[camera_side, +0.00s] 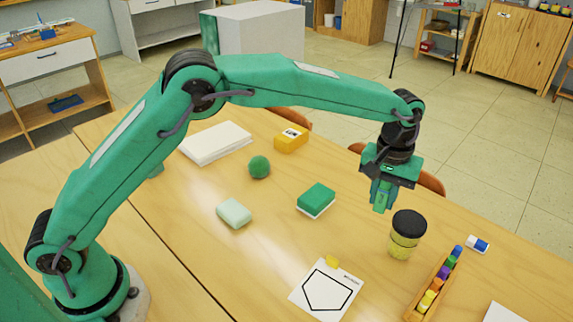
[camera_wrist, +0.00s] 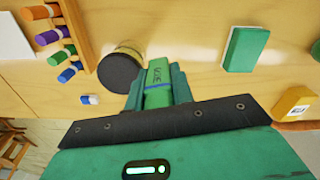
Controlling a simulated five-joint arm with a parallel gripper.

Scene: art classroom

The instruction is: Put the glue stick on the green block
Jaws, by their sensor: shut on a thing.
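In the side view the fingers largely hide the stick. It is held above the table, close to the dark-lidded jar. The green block (camera_side: 316,197) has a white underside and lies flat on the table, to the left of my gripper and apart from it. In the wrist view the green block (camera_wrist: 246,48) is to the right of the glue stick. Its top is bare.
The yellow jar with a black lid (camera_side: 407,233) stands just below and right of my gripper. A wooden rack of coloured pieces (camera_side: 432,288) and a small blue-and-white piece (camera_side: 477,244) lie further right. A green ball (camera_side: 259,167), pale block (camera_side: 234,213) and yellow box (camera_side: 291,141) surround the green block.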

